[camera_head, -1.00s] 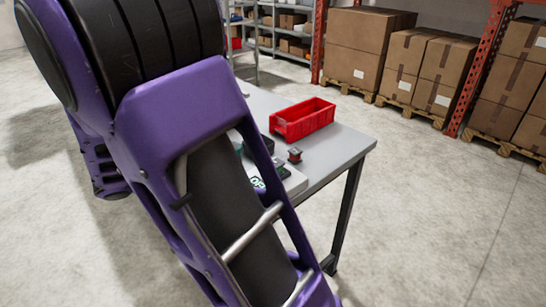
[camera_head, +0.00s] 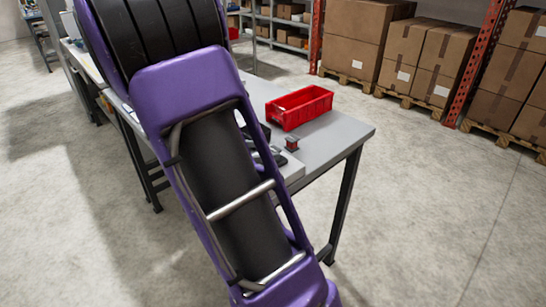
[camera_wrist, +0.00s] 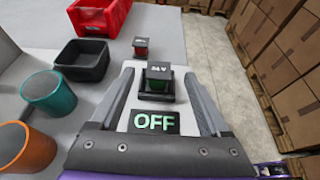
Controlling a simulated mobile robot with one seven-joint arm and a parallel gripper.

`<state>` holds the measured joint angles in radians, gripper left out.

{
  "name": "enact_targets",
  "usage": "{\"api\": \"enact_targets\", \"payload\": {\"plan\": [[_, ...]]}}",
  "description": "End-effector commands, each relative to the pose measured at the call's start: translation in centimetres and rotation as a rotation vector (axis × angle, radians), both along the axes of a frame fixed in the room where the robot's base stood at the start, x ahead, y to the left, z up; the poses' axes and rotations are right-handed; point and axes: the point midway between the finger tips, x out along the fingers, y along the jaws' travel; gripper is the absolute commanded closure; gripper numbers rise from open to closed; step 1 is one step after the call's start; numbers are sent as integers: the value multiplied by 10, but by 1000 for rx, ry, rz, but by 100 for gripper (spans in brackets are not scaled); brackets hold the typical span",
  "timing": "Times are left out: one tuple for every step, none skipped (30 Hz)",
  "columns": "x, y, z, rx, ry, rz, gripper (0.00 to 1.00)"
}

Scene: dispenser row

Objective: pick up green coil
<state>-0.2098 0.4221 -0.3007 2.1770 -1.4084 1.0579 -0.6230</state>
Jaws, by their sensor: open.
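My gripper (camera_wrist: 158,74) is open, with one finger on each side of the coil and visible gaps between. I cannot tell how far the fingertips are above or below its top. In the head view my arm hides the gripper and the green coil.
A red coil (camera_wrist: 141,48) stands beyond the green one, also in the head view (camera_head: 292,143). A red bin (camera_head: 300,107), a black tray (camera_wrist: 82,60), a teal cup (camera_wrist: 48,95) and an orange cup (camera_wrist: 22,148) are on the grey table (camera_head: 345,133). Boxes stand on pallets beyond.

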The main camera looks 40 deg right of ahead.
Motion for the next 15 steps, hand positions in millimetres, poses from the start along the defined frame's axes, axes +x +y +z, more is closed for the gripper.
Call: {"api": "enact_targets", "payload": {"plan": [[0, -3, -2, -1, 1, -2, 20], [0, -6, -4, -1, 1, -2, 20], [1, -10, -7, -1, 1, -3, 20], [1, -14, -9, 0, 2, -3, 20], [2, -18, -11, 0, 2, -3, 20], [3, -23, -14, -1, 3, -3, 20], [3, -27, -17, -1, 2, -3, 20], [3, -32, -18, 0, 2, -3, 20], [4, -38, -20, -1, 2, -3, 20], [4, -41, -21, -1, 2, -3, 20], [5, -43, -22, -1, 1, -3, 20], [5, -44, -22, 0, 1, -2, 20], [5, -45, -22, 0, 0, -1, 20], [5, -45, -22, 0, 0, 0, 20], [6, -45, -22, 0, 0, 0, 20]]}}
